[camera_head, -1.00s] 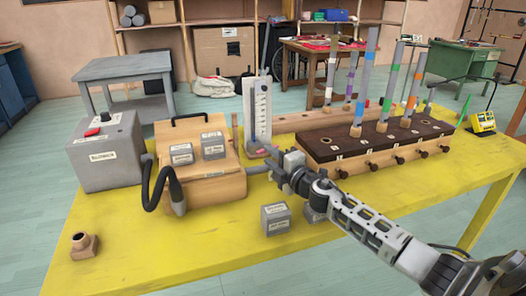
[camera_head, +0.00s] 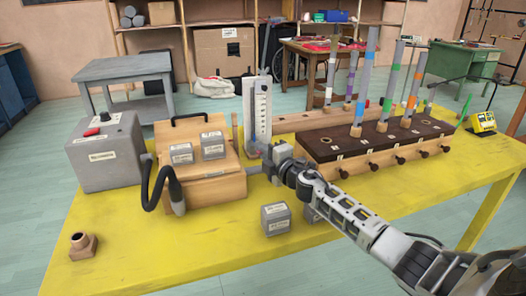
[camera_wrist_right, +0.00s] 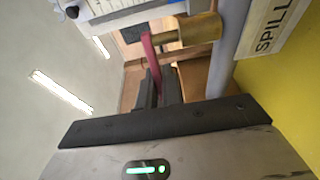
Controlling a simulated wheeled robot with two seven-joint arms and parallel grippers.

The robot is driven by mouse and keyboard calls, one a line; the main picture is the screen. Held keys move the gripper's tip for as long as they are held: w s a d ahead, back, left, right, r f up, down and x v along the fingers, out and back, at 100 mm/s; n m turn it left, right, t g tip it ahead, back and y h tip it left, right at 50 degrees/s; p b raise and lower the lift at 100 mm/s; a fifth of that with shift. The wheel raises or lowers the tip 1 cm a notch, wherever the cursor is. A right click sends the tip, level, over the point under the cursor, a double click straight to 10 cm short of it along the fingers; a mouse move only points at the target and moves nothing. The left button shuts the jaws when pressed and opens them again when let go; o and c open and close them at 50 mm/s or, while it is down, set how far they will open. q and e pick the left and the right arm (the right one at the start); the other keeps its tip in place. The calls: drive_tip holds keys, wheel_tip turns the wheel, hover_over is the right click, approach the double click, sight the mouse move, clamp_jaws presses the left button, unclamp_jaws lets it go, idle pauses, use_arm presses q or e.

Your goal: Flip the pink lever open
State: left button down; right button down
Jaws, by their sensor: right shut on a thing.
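The pink lever (camera_wrist_right: 151,55) shows in the right wrist view as a thin strip beside a brass fitting (camera_wrist_right: 193,31). The fitting joins a grey pipe. My right gripper (camera_wrist_right: 157,82) has its dark fingers closed around the lower end of the lever. In the head view my right gripper (camera_head: 267,154) is at the foot of the upright white gauge panel (camera_head: 258,108), and it hides most of the lever there. How far the lever is turned is hard to tell. My left gripper is out of view.
A wooden box (camera_head: 217,189) with grey labelled blocks stands left of the gripper, beside a grey machine (camera_head: 105,152) with a black hose. A dark-topped rack (camera_head: 375,140) with upright tubes is on the right. A loose grey block (camera_head: 275,219) lies in front on the yellow table (camera_head: 150,250).

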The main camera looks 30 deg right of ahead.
drive_tip(key=shift+w+a+r+m+h+p, duration=0.1)
drive_tip(key=shift+w+r+m+h+p, duration=0.1)
drive_tip(key=shift+m+h+p, duration=0.3)
drive_tip(key=h, duration=0.1)
drive_tip(key=m+h, duration=0.1)
drive_tip(key=shift+w+f+m+h, duration=0.25)
drive_tip(key=shift+w+m+h, duration=0.05)
drive_tip(key=shift+w+h, duration=0.1)
drive_tip(key=shift+d+m+g+h+b, duration=0.2)
drive_tip(key=shift+m+g+h+b, duration=0.15)
drive_tip(key=shift+h, duration=0.25)
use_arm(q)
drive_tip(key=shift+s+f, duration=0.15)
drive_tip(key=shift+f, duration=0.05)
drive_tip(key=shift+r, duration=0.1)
use_arm(e)
drive_tip(key=c, duration=1.6)
unclamp_jaws()
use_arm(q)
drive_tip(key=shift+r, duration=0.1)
use_arm(e)
drive_tip(key=shift+o, duration=0.2)
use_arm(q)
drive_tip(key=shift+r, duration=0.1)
use_arm(e)
drive_tip(key=shift+r, duration=0.2)
